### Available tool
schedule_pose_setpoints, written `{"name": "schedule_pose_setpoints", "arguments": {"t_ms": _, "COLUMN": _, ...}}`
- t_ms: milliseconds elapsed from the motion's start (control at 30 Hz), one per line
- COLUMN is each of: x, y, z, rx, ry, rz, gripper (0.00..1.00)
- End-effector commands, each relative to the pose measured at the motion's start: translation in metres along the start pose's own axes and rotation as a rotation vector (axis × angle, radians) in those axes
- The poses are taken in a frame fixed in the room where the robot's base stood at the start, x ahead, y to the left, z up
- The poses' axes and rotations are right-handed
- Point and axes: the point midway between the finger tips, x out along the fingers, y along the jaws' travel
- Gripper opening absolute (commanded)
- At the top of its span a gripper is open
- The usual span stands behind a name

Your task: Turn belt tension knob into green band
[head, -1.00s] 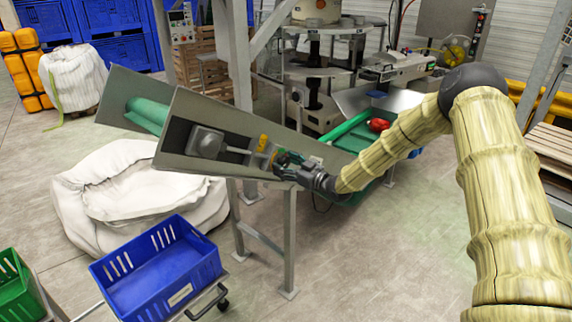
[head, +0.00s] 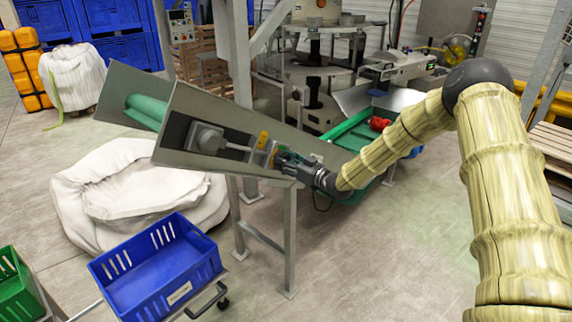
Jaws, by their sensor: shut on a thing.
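My gripper (head: 284,157) is at the side of the inclined conveyor (head: 184,160), near the lower end of its grey side frame. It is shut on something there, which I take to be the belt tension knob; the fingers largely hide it. A yellow part (head: 263,141) shows just left of the fingers, beside a rod that runs to a grey motor box (head: 206,137). The green band of the knob's scale cannot be made out at this size. The arm reaches in from the right.
A blue crate (head: 130,262) on a cart stands below the conveyor at front left, with a green crate (head: 18,290) beside it. A white bulk bag (head: 85,205) lies behind. A steel leg (head: 291,240) stands below my gripper. Floor at centre right is clear.

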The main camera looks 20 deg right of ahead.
Motion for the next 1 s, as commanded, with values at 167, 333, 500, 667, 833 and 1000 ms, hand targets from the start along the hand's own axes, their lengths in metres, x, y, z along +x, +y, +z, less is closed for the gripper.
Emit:
{"name": "schedule_pose_setpoints", "arguments": {"t_ms": 167, "x": -0.0002, "y": 0.0009, "z": 0.0016, "rx": 0.162, "ry": 0.001, "rz": 0.002, "gripper": 0.20}}
{"name": "schedule_pose_setpoints", "arguments": {"t_ms": 333, "x": -0.0002, "y": 0.0006, "z": 0.0006, "rx": 0.324, "ry": 0.002, "rz": 0.001, "gripper": 0.20}}
{"name": "schedule_pose_setpoints", "arguments": {"t_ms": 500, "x": -0.0002, "y": 0.0004, "z": 0.0002, "rx": 0.486, "ry": 0.002, "rz": 0.001, "gripper": 0.20}}
{"name": "schedule_pose_setpoints", "arguments": {"t_ms": 667, "x": -0.0002, "y": 0.0004, "z": -0.0004, "rx": 0.638, "ry": 0.003, "rz": 0.002, "gripper": 0.20}}
{"name": "schedule_pose_setpoints", "arguments": {"t_ms": 833, "x": -0.0004, "y": 0.0005, "z": -0.0008, "rx": 0.800, "ry": 0.003, "rz": 0.002, "gripper": 0.20}}
{"name": "schedule_pose_setpoints", "arguments": {"t_ms": 1000, "x": -0.0002, "y": 0.0003, "z": -0.0014, "rx": 0.962, "ry": 0.004, "rz": 0.002, "gripper": 0.20}}
